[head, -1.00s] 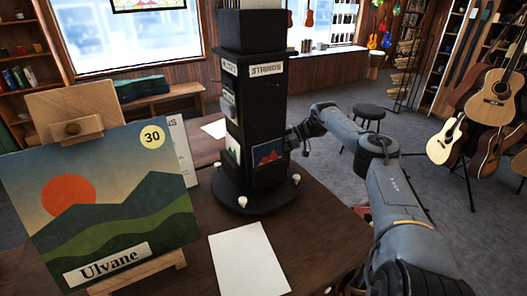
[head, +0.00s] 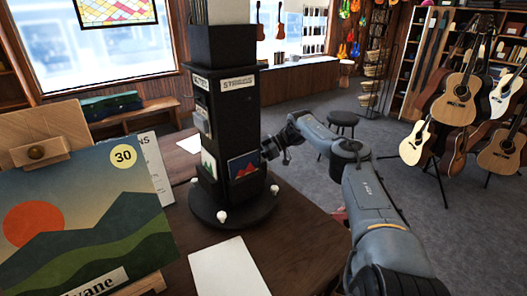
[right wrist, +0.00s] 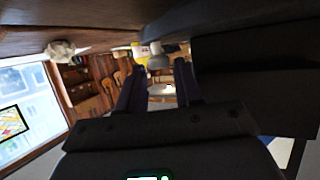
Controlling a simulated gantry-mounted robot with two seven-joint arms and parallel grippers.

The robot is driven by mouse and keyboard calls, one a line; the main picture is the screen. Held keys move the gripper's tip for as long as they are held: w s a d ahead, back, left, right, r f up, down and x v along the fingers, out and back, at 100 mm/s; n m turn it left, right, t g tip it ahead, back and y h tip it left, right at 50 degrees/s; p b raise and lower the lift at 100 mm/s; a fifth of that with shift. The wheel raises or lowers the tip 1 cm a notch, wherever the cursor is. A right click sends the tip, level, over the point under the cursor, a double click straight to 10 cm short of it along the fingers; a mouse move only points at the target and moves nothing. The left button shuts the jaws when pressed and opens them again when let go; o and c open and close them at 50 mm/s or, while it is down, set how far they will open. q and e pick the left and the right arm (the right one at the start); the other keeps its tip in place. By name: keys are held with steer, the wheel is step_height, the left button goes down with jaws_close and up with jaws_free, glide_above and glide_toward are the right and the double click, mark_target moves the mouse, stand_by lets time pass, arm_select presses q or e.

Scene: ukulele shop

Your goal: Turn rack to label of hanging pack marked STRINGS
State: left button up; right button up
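A dark rotating rack (head: 228,130) stands upright on a round base with white knobs (head: 222,217). A white label reading STRINGS (head: 238,83) is at the top of its right visible face. Below it hangs a dark pack with red peaks (head: 243,168). The left visible face has a label too small to read and a pack with green peaks (head: 209,166). My right gripper (head: 268,150) is beside the rack's right side. In the right wrist view its fingers (right wrist: 158,80) are apart, with a pale knob (right wrist: 157,58) showing just beyond the gap. My left gripper is out of view.
The rack stands on a brown wooden table (head: 300,232). A blank sheet (head: 228,268) lies in front of it. A picture board marked Ulvane (head: 90,205) stands at the left on a wooden easel. A stool (head: 341,120) and guitars (head: 460,100) are beyond on the floor.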

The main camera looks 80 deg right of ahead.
steer(key=v, duration=0.9)
steer(key=shift+s, duration=0.15)
steer(key=shift+r, duration=0.15)
